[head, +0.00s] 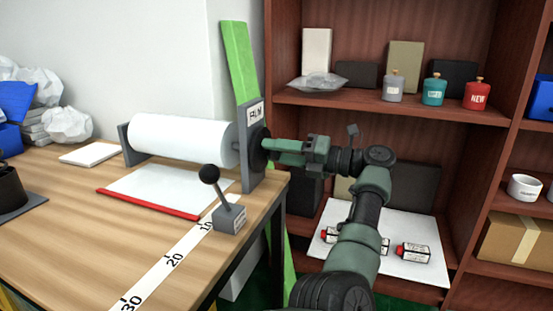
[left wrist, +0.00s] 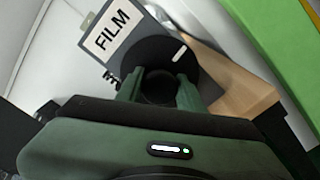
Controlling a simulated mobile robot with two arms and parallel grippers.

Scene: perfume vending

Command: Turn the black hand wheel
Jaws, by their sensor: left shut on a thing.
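The black hand wheel (head: 257,140) sits on the right side of the grey film stand (head: 251,177), beside the white film roll (head: 181,138). In the left wrist view the wheel is a dark disc (left wrist: 150,52) with a white mark near its upper right edge, next to the FILM label (left wrist: 113,32). My left gripper (head: 270,147) reaches in from the right, level with the wheel. In the left wrist view its two green fingers (left wrist: 160,88) are closed around the wheel's dark central part. That central part is partly hidden by the fingers. My right gripper is not in view.
A lever with a black ball knob (head: 208,174) and grey base stands on the wooden table (head: 130,243). A green upright strip (head: 239,62) rises behind the stand. Shelves (head: 390,109) with several perfume bottles and boxes lie behind my arm.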

